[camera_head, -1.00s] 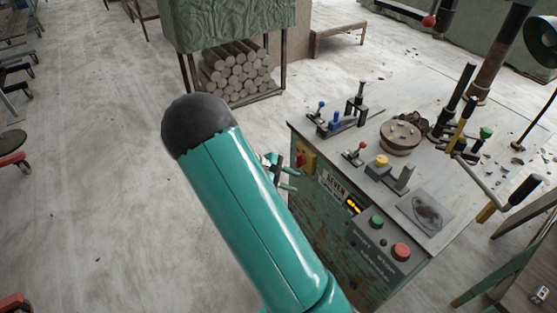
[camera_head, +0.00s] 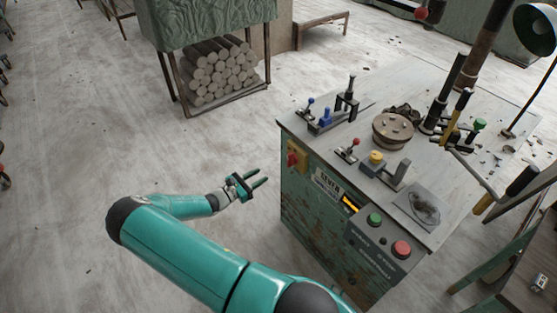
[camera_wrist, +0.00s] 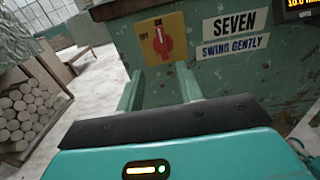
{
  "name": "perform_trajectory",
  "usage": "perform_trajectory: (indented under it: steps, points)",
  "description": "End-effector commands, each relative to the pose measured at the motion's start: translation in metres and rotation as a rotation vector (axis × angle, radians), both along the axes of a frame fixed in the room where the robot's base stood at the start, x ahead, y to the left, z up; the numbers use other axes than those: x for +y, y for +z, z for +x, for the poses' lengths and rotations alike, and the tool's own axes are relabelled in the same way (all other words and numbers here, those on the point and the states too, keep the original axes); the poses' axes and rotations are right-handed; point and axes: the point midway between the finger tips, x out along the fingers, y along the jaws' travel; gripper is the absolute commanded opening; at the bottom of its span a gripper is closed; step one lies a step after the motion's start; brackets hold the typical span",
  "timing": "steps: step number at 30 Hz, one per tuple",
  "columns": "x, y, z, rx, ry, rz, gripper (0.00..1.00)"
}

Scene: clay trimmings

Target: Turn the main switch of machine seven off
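Machine seven (camera_head: 318,225) is a worn green cabinet with a pale top and a "SEVEN" plate (camera_head: 328,184). Its main switch (camera_head: 292,159) is a red rotary handle on a yellow plate at the cabinet's left front edge. In the wrist view the switch (camera_wrist: 163,42) stands roughly upright, its handle in line with a small mark at the plate's top; another small mark sits at the plate's left. My gripper (camera_head: 262,177) is open and empty, left of and apart from the switch. In the wrist view its two fingers (camera_wrist: 160,89) point toward the switch from below.
Green (camera_head: 375,219) and red (camera_head: 400,249) push buttons sit on the front panel. Levers and a round chuck (camera_head: 393,131) stand on the top. A rack of grey rolls (camera_head: 215,70) stands behind left.

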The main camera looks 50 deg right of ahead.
Motion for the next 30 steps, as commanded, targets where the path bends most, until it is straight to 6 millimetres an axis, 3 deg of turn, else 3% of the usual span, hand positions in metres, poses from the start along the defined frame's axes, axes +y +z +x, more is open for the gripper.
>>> perform_trajectory:
  steps: [21, 30]
  points:
    - [-0.120, 0.000, -0.031, -0.001, -0.008, 0.001, 0.36]
    - [-0.133, 0.000, -0.031, -0.003, -0.005, 0.003, 0.36]
